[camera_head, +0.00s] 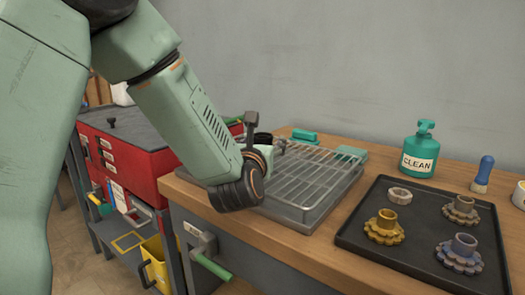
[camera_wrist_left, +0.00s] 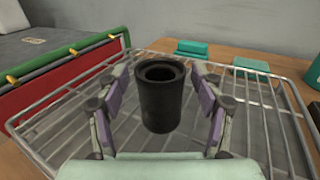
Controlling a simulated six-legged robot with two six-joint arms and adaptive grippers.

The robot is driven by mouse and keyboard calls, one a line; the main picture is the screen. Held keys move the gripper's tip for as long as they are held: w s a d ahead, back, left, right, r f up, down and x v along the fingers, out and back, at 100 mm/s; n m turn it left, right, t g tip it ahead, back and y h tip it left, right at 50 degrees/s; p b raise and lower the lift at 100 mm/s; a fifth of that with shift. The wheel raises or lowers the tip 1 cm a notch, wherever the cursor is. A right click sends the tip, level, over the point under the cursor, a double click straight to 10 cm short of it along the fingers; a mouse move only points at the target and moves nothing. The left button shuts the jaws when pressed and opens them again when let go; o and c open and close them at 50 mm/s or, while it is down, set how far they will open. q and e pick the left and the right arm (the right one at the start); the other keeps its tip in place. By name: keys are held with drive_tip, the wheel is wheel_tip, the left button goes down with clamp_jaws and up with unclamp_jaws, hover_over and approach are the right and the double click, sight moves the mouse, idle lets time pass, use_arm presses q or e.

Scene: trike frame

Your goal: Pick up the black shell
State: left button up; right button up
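The black shell (camera_wrist_left: 160,95) is a dark, hollow cylinder standing upright on the wire rack (camera_wrist_left: 60,130), its open end facing up. In the left wrist view, my left gripper (camera_wrist_left: 160,100) is open, with one finger on each side of the shell and a visible gap on both sides. In the head view, my left gripper (camera_head: 273,146) is low over the back left part of the rack, and my own wrist hides most of the shell. My right gripper is not in view.
A dark tray (camera_head: 355,239) with several gear-like parts lies at the right of the wooden bench. A green CLEAN bottle (camera_head: 421,150) and a blue-handled brush (camera_head: 483,172) stand behind it. A red tool cabinet (camera_head: 130,150) is at the left.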

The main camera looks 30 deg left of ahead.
use_arm(q)
drive_tip(key=shift+r, duration=0.1)
clamp_jaws()
idle(0.4)
